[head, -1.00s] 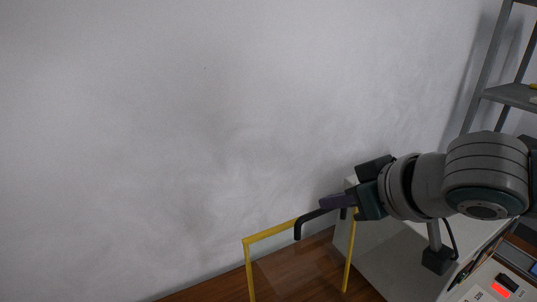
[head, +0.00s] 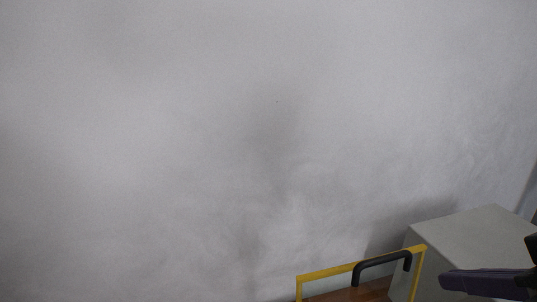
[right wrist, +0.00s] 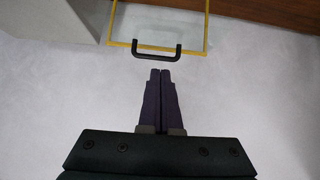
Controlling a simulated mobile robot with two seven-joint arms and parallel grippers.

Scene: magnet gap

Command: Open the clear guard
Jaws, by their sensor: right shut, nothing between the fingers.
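The clear guard (head: 326,273) is a see-through panel in a yellow frame, low in the head view and cut off by the bottom edge. Its black handle (head: 382,262) is on the top bar. My right gripper (head: 446,280) is at the lower right, to the right of the handle and apart from it. In the right wrist view my right gripper (right wrist: 160,71) is shut and empty, its tips just below the handle (right wrist: 157,55) in the picture. The guard's yellow frame (right wrist: 207,32) shows above. My left gripper is not in view.
A pale grey box (head: 478,232) stands right beside the guard, and also shows in the right wrist view (right wrist: 68,18). A brown wooden surface (head: 350,294) lies below the guard. A bare grey wall (head: 200,130) fills most of the head view.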

